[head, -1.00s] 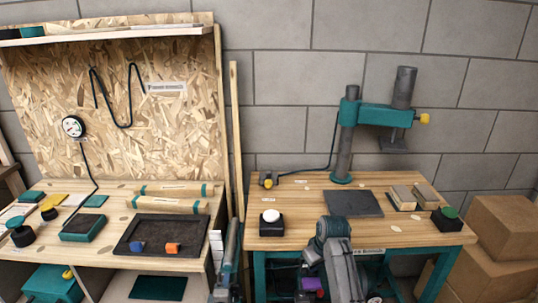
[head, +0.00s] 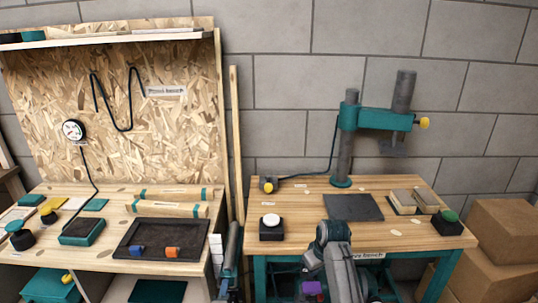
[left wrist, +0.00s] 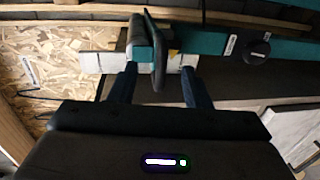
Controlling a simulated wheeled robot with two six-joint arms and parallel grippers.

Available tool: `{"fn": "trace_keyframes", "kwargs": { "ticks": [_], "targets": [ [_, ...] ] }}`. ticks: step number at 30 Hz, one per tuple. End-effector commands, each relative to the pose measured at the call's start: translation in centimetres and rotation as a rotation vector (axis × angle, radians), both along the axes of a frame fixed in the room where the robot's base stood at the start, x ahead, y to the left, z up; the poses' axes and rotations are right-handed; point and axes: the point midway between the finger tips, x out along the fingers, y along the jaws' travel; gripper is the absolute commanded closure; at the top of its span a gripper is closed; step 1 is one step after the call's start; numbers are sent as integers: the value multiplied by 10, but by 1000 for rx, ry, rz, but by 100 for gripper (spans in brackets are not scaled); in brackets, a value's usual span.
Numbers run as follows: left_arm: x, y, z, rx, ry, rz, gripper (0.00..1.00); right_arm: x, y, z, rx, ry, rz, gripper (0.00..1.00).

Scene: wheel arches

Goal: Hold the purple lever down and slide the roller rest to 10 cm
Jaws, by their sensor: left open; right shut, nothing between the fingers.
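A small purple part (head: 312,288), which may be the lever, shows low under the right bench, partly hidden by my right arm. In the left wrist view, the fingers of my open left gripper (left wrist: 158,88) stand on either side of an upright dark paddle (left wrist: 156,50), a little short of it. A dark roller-like block (left wrist: 137,38) sits beside the paddle on a teal rail (left wrist: 208,43); this looks like the roller rest. A white strip (left wrist: 100,61) runs below the rail; its marks are unreadable. My right gripper's fingers are not clear behind my right arm in the head view.
The right bench (head: 440,238) carries a teal press (head: 375,118), a black box with a white button (head: 271,230) and wood blocks. The left bench (head: 100,262) holds a dark tray (head: 160,252). A black knob (left wrist: 257,47) sits on the rail. Cardboard boxes (head: 505,235) stand at the right.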

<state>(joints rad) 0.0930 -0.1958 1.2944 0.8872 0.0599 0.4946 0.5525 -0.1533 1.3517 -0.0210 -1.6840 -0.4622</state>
Motion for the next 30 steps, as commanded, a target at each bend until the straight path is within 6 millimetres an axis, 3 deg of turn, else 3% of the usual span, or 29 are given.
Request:
{"fn": "trace_keyframes", "kwargs": {
  "ticks": [15,26,30],
  "targets": [
    [-40,0,5,-1,1,0,56,0,0,0,0,0,0,100],
    [-43,0,6,0,-1,0,56,0,0,0,0,0,0,100],
    [-49,1,10,40,-5,-40,56,-11,-7,-9,-2,1,-20,100]
  ]
}}
